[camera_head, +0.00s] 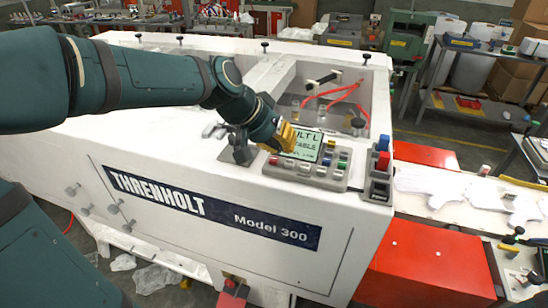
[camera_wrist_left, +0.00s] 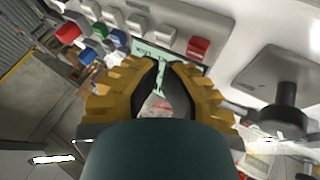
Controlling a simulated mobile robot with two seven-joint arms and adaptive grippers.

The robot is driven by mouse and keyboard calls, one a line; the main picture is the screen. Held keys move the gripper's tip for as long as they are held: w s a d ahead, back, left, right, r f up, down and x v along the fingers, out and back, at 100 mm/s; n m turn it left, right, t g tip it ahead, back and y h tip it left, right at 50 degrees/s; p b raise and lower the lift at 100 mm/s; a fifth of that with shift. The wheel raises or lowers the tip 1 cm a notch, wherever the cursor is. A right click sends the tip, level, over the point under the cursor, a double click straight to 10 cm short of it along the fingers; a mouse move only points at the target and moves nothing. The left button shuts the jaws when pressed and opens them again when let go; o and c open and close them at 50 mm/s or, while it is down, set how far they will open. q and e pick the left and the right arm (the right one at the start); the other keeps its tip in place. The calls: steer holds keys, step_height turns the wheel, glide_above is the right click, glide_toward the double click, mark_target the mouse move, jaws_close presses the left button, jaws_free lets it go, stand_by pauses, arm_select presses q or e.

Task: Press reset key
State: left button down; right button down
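A grey key panel (camera_head: 307,175) with a green display (camera_head: 306,146) sits on the top front edge of the white machine. It carries grey keys and several coloured ones, including a red key (camera_head: 273,160) at its left. The left wrist view shows a red key (camera_wrist_left: 197,47) right of the display and red, blue and green keys at upper left. I cannot read which key is reset. My left gripper (camera_head: 290,143), with yellow fingers, is over the display's left part, its tips (camera_wrist_left: 164,62) close together with a narrow gap, nothing held. Contact is unclear. My right gripper is not in view.
A box with red and blue buttons (camera_head: 381,160) stands right of the panel. Red hoses (camera_head: 335,92) and an open well lie behind it. A black knob (camera_wrist_left: 284,115) shows at right in the wrist view. The machine's white top is clear at left.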

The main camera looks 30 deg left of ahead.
arm_select(q)
steer(key=shift+f, duration=0.15)
steer(key=shift+f+b, duration=0.3)
steer(key=shift+b, duration=0.15)
steer(key=shift+f+b, duration=0.45)
stand_by(0.8)
stand_by(0.3)
steer(key=shift+r+p, duration=0.65)
steer(key=shift+r, duration=0.25)
steer(key=shift+r+p, duration=1.85)
steer(key=shift+r, duration=0.65)
